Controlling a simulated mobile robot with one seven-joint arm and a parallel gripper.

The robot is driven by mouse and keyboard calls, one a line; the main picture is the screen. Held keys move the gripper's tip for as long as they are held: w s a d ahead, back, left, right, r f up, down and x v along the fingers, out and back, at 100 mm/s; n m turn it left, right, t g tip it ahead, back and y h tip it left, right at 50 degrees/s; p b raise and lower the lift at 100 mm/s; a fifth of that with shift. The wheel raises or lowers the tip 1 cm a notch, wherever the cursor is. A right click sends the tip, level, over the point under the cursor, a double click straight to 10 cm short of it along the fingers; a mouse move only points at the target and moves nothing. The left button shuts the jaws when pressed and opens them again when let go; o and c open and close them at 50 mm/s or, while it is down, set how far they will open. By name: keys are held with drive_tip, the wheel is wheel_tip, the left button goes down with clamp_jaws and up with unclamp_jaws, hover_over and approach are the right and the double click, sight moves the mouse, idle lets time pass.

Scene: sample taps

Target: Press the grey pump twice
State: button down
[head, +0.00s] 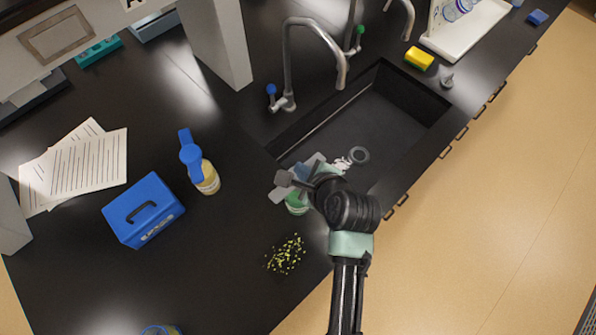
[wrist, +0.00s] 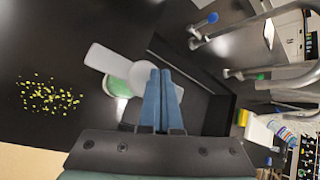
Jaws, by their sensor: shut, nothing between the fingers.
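The grey pump (wrist: 108,61) has a broad light grey head and sits on a bottle with a green body (wrist: 117,88). The bottle stands on the black counter near the sink's near-left corner. In the head view the pump (head: 278,194) is largely hidden by my gripper (head: 301,172), with the green bottle (head: 296,206) showing below. My gripper's blue fingers (wrist: 160,72) are shut together and empty. Their tips overlap the right end of the pump head in the wrist view; I cannot tell whether they touch it.
A bottle with a blue pump (head: 205,175) stands to the left, beside a blue box (head: 143,210) and papers (head: 80,165). Yellow-green bits (head: 286,255) lie scattered in front. The sink (head: 365,125) with its tap (head: 290,65) is to the right. A yellow sponge (head: 419,59) lies beyond.

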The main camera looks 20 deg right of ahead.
drive_tip(key=shift+r+p, duration=2.45)
drive_tip(key=shift+p, duration=0.05)
drive_tip(key=shift+f, duration=0.1)
drive_tip(key=shift+w, duration=0.1)
drive_tip(key=w+a+r+n+t+h+b, duration=0.15)
drive_tip(key=w+r+n+t+b, duration=0.35)
drive_tip(key=r, duration=0.6)
drive_tip(key=w+a+r+n+t+b, duration=0.25)
drive_tip(key=w+r+n+b, duration=0.2)
drive_tip(key=r+n, duration=0.5)
drive_tip(key=s+a+r+n+t+b, duration=0.2)
drive_tip(key=s+a+r+n+t, duration=0.1)
drive_tip(key=r, duration=0.6)
drive_tip(key=s+a+r+n+t+b, duration=0.3)
drive_tip(key=s+a+r+n+t, duration=0.1)
drive_tip(key=r, duration=0.5)
drive_tip(key=s+a+r+n+t+y+b, duration=0.1)
drive_tip(key=s+a+r+n+t+b, duration=0.1)
drive_tip(key=s+r+n, duration=0.3)
wheel_tip(320, 180, up, 4)
drive_tip(key=shift+s+a+f+t, duration=0.1)
drive_tip(key=shift+s+a+t, duration=0.65)
drive_tip(key=shift+s+t, duration=0.1)
